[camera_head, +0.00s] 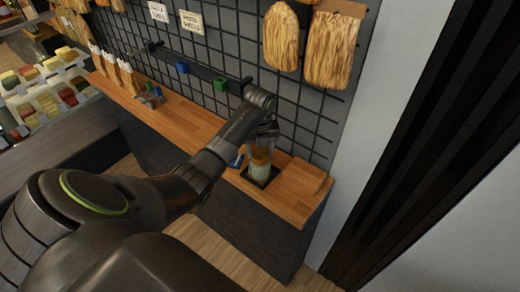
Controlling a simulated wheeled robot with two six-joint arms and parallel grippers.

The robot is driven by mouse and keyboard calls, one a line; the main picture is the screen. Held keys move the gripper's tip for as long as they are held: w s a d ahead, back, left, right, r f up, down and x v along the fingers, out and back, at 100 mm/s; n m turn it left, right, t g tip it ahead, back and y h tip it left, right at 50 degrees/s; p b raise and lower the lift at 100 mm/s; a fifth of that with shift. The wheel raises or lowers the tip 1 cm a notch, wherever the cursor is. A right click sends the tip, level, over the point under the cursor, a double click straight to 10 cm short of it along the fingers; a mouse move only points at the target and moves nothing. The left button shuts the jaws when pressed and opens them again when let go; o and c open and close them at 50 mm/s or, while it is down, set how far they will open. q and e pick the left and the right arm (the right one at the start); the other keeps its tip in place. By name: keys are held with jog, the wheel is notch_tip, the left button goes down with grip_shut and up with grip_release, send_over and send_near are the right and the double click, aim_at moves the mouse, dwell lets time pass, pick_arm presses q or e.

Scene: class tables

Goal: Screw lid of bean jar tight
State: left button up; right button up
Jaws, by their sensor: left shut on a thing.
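The bean jar (258,171) stands upright on a dark square mat (262,184) near the right end of the wooden counter. It looks like clear glass with pale contents below and a brownish band higher up. My left gripper (263,140) reaches down from above and is shut at the jar's top. The lid is hidden by the gripper, or too small to make out. My right gripper is not in view.
A wooden board (304,178) lies on the counter (203,122) right of the jar. A small blue item (236,160) is left of it. A black wire grid wall (225,45) with hanging wooden boards rises behind. Paper bags (128,76) stand at the far left.

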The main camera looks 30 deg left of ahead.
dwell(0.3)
pick_arm(q)
jog(key=m, duration=0.4)
jog(key=shift+m, duration=0.3)
jog(key=o, duration=1.4)
jog(key=shift+r, duration=3)
